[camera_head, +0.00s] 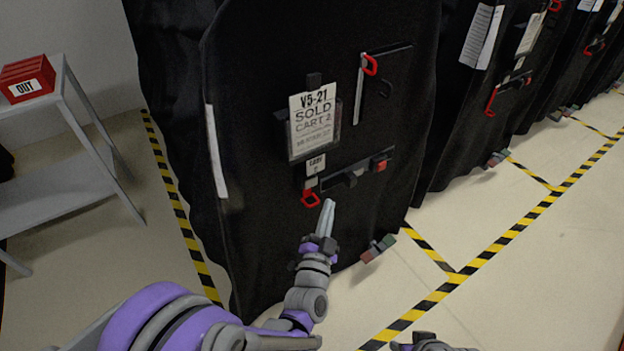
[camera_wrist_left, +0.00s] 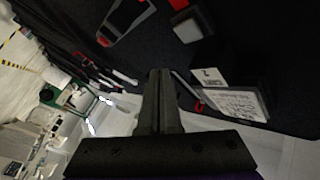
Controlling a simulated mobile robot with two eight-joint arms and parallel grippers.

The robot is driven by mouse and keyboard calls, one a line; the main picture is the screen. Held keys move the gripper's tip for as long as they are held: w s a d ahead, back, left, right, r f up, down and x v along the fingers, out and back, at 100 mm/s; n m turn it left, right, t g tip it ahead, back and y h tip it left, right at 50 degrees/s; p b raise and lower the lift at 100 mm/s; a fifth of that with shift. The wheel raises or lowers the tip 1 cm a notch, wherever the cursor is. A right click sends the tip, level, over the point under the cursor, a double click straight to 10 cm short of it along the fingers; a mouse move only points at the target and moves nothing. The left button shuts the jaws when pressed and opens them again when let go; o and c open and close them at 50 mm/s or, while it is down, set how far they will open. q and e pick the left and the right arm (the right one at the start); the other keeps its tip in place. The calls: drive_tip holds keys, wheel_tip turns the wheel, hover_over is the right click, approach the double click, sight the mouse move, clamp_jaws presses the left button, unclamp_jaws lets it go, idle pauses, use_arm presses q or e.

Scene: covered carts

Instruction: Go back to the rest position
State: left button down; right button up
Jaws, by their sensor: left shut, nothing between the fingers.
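My left gripper (camera_head: 327,215) is shut and empty in front of the black-covered cart (camera_head: 260,150), just below the cart's lower red clip. Its two fingers lie together in the left wrist view (camera_wrist_left: 160,85). I cannot tell whether the fingertips touch the cover. My left arm reaches in from the lower left of the head view. Only a grey piece of what looks like my right arm shows at the bottom edge of the head view; its gripper is out of view.
More covered carts (camera_head: 480,110) stand to the right. A grey shelf table (camera_head: 60,185) with a red OUT box (camera_head: 27,80) stands left. Striped tape (camera_head: 470,262) marks open floor.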

use_arm(q)
drive_tip(key=s+a+f+n+g+y, duration=0.1)
drive_tip(key=s+a+f+n+g, duration=0.15)
drive_tip(key=s+a+g, duration=0.55)
drive_tip(key=s+a+f+n+g+y, duration=0.15)
drive_tip(key=s+a+n, duration=0.25)
drive_tip(key=s, duration=0.7)
drive_tip(key=s+a+f+n+g+y, duration=0.1)
drive_tip(key=s+a+f+n+g, duration=0.15)
drive_tip(key=s+a+g, duration=0.55)
wheel_tip(320, 180, up, 25)
drive_tip(key=d+t+p, duration=0.2)
drive_tip(key=t+p, duration=0.1)
drive_tip(key=p, duration=1.9)
drive_tip(key=shift+w+r+p, duration=0.15)
drive_tip(key=shift+w+p, duration=0.05)
drive_tip(key=shift+p, duration=0.1)
use_arm(e)
wheel_tip(320, 180, up, 26)
drive_tip(key=w+t, duration=0.1)
use_arm(q)
drive_tip(key=shift+s+t+h, duration=0.1)
drive_tip(key=shift+t+h, duration=0.15)
use_arm(e)
drive_tip(key=shift+f, duration=0.1)
